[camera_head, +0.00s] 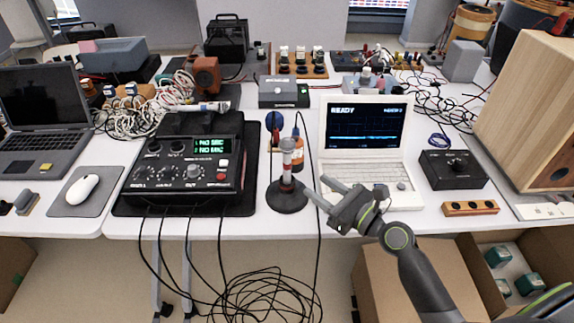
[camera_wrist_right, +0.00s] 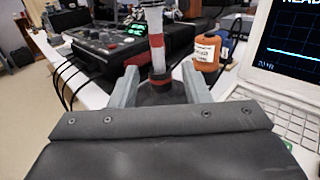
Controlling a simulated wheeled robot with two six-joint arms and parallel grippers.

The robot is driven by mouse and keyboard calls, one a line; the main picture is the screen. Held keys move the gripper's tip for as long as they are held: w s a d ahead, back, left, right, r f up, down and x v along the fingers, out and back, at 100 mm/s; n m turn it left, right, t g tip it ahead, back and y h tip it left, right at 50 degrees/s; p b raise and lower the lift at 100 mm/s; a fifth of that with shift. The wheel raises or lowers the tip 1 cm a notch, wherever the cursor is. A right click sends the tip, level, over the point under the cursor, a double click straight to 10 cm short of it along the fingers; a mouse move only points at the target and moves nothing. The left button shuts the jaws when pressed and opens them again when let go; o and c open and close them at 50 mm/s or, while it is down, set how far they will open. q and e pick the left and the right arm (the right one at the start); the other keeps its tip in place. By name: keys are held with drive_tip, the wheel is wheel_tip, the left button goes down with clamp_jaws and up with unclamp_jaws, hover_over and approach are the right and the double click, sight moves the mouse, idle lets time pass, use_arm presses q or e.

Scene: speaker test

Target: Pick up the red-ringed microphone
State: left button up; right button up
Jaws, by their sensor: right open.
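The red-ringed microphone (camera_head: 287,163) stands upright on a round black base (camera_head: 287,199) near the table's front edge, between the black mixer-like box and the white laptop. In the right wrist view its pale shaft with red bands (camera_wrist_right: 157,42) rises above the dark base. My right gripper (camera_head: 316,188) is open and empty, just to the right of the stand at a low height. In the wrist view its two fingers (camera_wrist_right: 160,75) point toward the stand, one on each side of the shaft. Contact cannot be told. My left gripper is not in view.
A black box with green displays (camera_head: 190,165) is left of the stand. A white laptop (camera_head: 362,135) is close on the right. An orange bottle (camera_wrist_right: 207,52) stands behind the microphone. A black knob box (camera_head: 453,170) lies farther right. Cables hang over the front edge.

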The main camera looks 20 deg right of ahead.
sight(290, 170)
drive_tip(key=x, duration=0.5)
drive_tip(key=shift+w+a, duration=0.15)
drive_tip(key=shift+w, duration=0.05)
drive_tip(key=shift+x, duration=2.75)
drive_tip(key=shift+s+a, duration=0.15)
clamp_jaws()
